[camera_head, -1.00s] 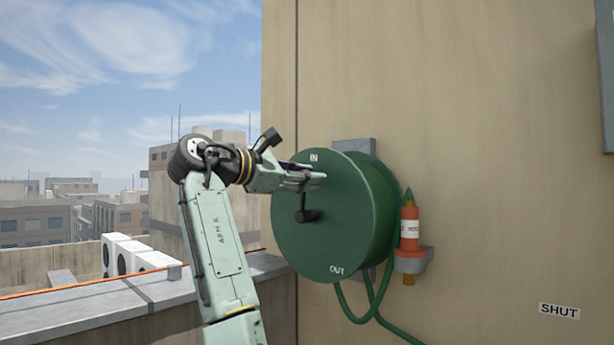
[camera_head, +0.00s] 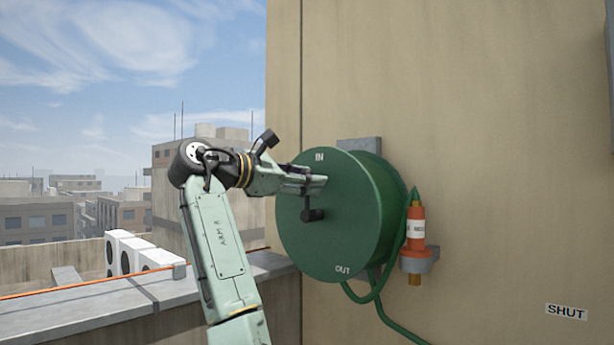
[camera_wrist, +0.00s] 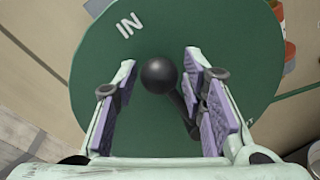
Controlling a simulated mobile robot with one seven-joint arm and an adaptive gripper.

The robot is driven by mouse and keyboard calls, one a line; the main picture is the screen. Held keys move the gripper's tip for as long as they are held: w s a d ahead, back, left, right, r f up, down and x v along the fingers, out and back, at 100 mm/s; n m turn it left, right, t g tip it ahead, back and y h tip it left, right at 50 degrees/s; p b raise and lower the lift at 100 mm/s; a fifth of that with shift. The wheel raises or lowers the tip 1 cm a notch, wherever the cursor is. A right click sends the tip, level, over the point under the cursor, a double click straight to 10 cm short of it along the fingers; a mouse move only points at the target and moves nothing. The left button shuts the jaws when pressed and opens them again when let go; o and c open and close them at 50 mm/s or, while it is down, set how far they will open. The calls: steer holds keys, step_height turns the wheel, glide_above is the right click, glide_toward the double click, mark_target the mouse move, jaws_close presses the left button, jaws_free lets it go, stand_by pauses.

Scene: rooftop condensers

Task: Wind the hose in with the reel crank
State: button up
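The green hose reel (camera_head: 335,235) is mounted on the tan wall, its round face marked IN at the top and OUT at the bottom. Its dark crank (camera_head: 312,215) shows at the middle of the face. In the wrist view the black ball knob (camera_wrist: 160,76) of the crank lies between my fingers, with clear gaps on both sides. My gripper (camera_head: 322,183) is open in front of the reel face, its purple-padded fingers apart. In the head view the knob is hidden by the fingers. The green hose (camera_head: 398,328) hangs below the reel and runs down right.
An orange nozzle (camera_head: 416,226) with a green tip sits in a grey wall holder (camera_head: 420,262) right of the reel. A SHUT label (camera_head: 566,311) is on the wall. A parapet (camera_head: 110,305) with an orange line runs at left, with white condenser units (camera_head: 125,252) beyond.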

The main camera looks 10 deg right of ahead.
steer(key=shift+o, duration=1)
steer(key=shift+d+r, duration=0.1)
steer(key=v, duration=1.2)
